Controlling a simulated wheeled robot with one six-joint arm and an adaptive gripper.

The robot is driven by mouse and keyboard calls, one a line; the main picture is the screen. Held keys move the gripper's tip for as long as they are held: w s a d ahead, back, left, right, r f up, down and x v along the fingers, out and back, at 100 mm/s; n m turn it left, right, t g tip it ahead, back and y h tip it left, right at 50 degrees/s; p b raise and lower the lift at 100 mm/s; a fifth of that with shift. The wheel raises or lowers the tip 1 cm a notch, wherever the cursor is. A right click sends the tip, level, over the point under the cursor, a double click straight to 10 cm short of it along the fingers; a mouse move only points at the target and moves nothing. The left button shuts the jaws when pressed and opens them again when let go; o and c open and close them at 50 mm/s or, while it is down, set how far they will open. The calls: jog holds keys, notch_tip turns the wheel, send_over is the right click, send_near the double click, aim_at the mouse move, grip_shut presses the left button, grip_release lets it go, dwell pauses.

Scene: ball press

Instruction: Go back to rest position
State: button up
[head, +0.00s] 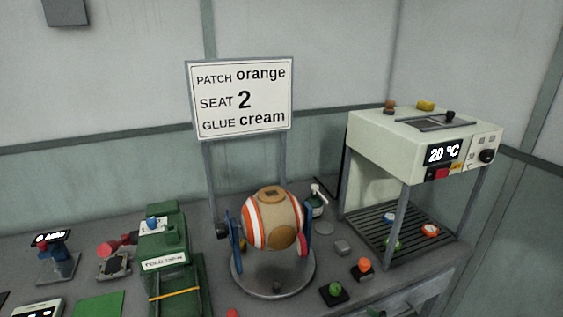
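My gripper and arm do not show clearly in the head view, so my gripper's pose and fingers cannot be seen. A ball (258,222) with orange, white and tan panels sits in a blue-sided stand on a round grey base (273,285). A brown round patch shows low on the ball, and a darker brown rectangle shows at its top. A sign (240,98) behind it reads patch orange, seat 2, glue cream.
A cream press (395,144) reading 20 °C stands at right above a slatted rack (375,226) with small coloured pieces. A green machine (164,240) stands left of the ball. Small green-topped (334,291) and orange-topped (363,267) items stand at front right.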

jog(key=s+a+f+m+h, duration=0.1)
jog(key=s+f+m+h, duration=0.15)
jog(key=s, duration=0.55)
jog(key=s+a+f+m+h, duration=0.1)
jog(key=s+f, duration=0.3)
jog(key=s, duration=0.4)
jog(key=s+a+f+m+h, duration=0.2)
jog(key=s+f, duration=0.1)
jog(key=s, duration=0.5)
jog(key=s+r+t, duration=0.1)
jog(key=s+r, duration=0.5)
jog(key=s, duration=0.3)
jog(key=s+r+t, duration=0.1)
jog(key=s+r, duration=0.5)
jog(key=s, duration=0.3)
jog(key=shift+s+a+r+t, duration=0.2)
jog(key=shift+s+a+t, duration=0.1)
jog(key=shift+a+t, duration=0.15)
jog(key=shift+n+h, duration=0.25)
